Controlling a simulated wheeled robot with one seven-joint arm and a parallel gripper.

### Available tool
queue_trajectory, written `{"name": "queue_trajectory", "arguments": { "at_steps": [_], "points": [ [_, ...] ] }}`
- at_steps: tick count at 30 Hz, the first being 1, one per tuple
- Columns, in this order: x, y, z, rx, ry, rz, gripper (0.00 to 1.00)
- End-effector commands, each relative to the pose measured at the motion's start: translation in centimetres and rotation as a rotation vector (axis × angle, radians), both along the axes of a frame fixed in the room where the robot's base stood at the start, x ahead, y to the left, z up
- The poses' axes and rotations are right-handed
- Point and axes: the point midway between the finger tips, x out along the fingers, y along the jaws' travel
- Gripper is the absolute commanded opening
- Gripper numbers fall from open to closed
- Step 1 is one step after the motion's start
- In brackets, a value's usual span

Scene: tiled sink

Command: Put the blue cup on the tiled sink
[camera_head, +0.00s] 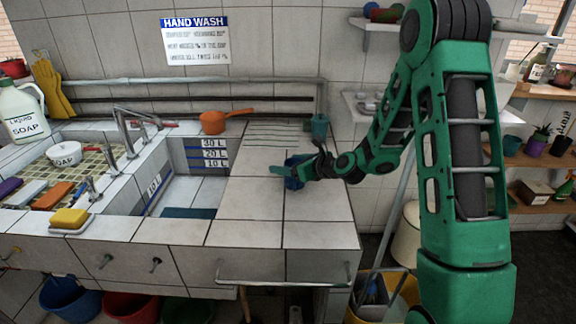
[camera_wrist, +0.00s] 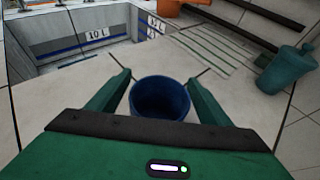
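The blue cup (camera_wrist: 160,99) is between the two fingers of my gripper (camera_wrist: 160,82) in the wrist view, with its open mouth facing up. The fingers stand apart on either side of the cup, and small gaps seem to show, so firm contact cannot be made out. In the head view the blue cup (camera_head: 293,172) is partly hidden by my gripper (camera_head: 283,182). Both are over the tiled top of the sink (camera_head: 245,232), right of the basin. Whether the cup's base touches the tiles is hidden.
A teal bottle-like container (camera_wrist: 287,70) stands at the back right of the tiles. An orange pan (camera_head: 213,121) is behind the basin (camera_head: 190,190). Sponges, including a yellow one (camera_head: 69,218), lie at the left. The front of the tiled top is clear, with a rail (camera_head: 285,284) below.

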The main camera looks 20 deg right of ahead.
Motion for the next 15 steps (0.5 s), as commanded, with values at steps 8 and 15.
{"name": "queue_trajectory", "arguments": {
  "at_steps": [8, 15],
  "points": [
    [0.0, 0.0, 0.2, -0.001, 0.000, 0.000, 0.72],
    [-2.3, -1.3, 1.3, 0.001, 0.000, -0.004, 0.72]
  ]
}}
